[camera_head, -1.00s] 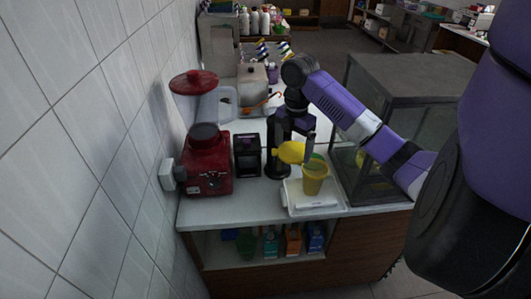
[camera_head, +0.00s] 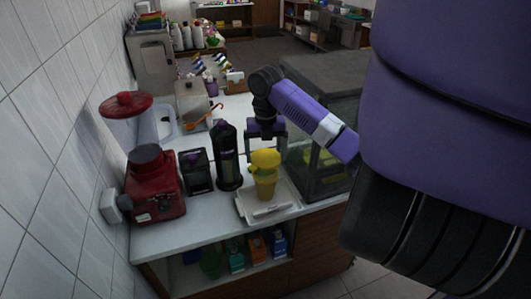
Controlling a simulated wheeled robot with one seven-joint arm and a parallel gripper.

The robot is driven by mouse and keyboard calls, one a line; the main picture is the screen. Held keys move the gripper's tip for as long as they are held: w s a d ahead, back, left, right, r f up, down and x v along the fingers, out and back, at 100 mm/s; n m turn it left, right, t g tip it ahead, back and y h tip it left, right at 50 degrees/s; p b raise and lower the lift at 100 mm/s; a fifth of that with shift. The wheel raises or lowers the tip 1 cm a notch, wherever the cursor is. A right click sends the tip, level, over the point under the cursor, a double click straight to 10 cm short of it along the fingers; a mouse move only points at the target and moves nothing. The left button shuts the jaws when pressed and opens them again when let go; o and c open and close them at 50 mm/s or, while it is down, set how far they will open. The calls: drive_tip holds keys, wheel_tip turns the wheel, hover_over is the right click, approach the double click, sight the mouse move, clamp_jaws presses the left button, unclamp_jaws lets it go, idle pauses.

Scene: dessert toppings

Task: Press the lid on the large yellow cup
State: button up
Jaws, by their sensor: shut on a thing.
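The large yellow cup (camera_head: 265,190) stands upright on a white tray-like scale (camera_head: 248,210) on the counter. The yellow lid (camera_head: 265,158) is directly above the cup's mouth, close to it. I cannot tell whether the lid touches the rim. My gripper (camera_head: 266,147) comes down from above and is shut on the lid; its dark fingers are partly hidden by the lid. The cup's opening is hidden.
A red blender (camera_head: 153,187), a dark box-shaped dispenser (camera_head: 195,171) and a black bottle (camera_head: 227,160) stand to the left. A glass case (camera_head: 325,150) is close on the right. A white-tiled wall bounds the left side.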

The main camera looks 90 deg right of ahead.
drive_tip(key=shift+f+b, duration=1.6)
drive_tip(key=shift+f, duration=0.95)
drive_tip(key=shift+f+b, duration=0.4)
drive_tip(key=shift+b, duration=0.4)
idle(0.7)
drive_tip(key=o, duration=1)
drive_tip(key=shift+o, duration=0.2)
drive_tip(key=shift+r, duration=0.15)
drive_tip(key=shift+r+p, duration=2.65)
drive_tip(key=shift+r, duration=0.25)
